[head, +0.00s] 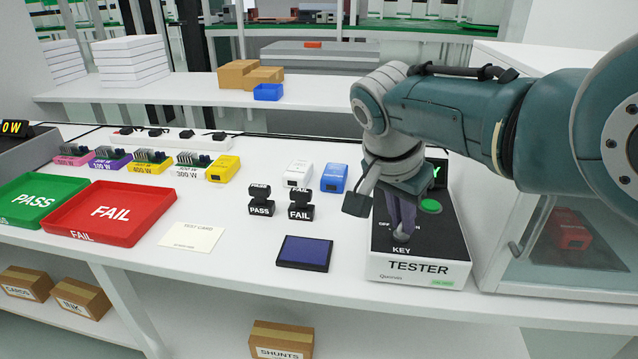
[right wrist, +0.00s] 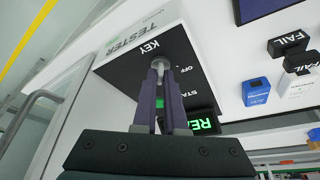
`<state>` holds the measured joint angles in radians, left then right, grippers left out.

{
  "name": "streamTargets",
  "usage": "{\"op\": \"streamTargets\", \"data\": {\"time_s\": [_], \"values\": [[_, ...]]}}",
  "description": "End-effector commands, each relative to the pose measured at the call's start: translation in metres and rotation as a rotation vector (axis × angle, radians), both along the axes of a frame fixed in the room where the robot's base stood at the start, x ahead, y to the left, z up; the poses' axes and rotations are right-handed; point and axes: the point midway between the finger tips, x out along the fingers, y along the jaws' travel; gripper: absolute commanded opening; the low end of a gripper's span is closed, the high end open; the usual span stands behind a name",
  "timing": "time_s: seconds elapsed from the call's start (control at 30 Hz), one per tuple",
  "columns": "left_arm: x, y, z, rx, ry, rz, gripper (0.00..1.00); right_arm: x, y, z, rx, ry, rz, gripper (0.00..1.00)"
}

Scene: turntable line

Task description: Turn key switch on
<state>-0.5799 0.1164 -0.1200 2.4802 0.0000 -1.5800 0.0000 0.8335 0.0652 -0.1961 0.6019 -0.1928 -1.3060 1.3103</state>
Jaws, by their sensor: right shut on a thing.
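The tester (head: 415,265) is a white box with a black top at the right of the table. Its key switch (head: 402,235) sits near the front of that top, by the labels KEY and OFF. My right gripper (head: 402,228) points down onto it, with its purple fingers shut on the key. In the right wrist view the fingers (right wrist: 160,72) close around the grey key switch (right wrist: 161,63). The key's exact angle is partly hidden by the fingers. A green button (head: 430,206) and a display with green letters (right wrist: 203,123) are also on the tester. My left gripper is not in view.
A blue pad (head: 305,253), PASS and FAIL stamps (head: 300,205), and white and blue small boxes (head: 334,178) stand left of the tester. Red FAIL (head: 160,195) and green PASS trays lie further left. A glass-fronted cabinet (head: 560,270) stands close on the right.

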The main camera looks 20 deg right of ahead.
Motion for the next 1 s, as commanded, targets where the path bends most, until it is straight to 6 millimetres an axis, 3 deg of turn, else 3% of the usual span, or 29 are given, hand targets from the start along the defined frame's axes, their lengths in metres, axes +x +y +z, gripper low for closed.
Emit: {"op": "streamTargets", "data": {"time_s": [0.3, 0.83, 0.87, 1.0], "values": [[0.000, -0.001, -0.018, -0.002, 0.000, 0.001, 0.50, 0.001, 0.000, -0.001, 0.001, -0.001, -0.118, 0.00], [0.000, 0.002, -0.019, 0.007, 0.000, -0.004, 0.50, 0.001, 0.000, 0.000, -0.001, -0.001, -0.142, 0.00], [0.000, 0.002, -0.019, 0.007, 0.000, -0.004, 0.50, 0.001, 0.000, 0.000, -0.001, -0.001, -0.142, 0.10], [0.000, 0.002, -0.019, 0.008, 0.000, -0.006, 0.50, 0.001, 0.000, 0.000, 0.000, 0.000, -0.142, 0.26]]}}
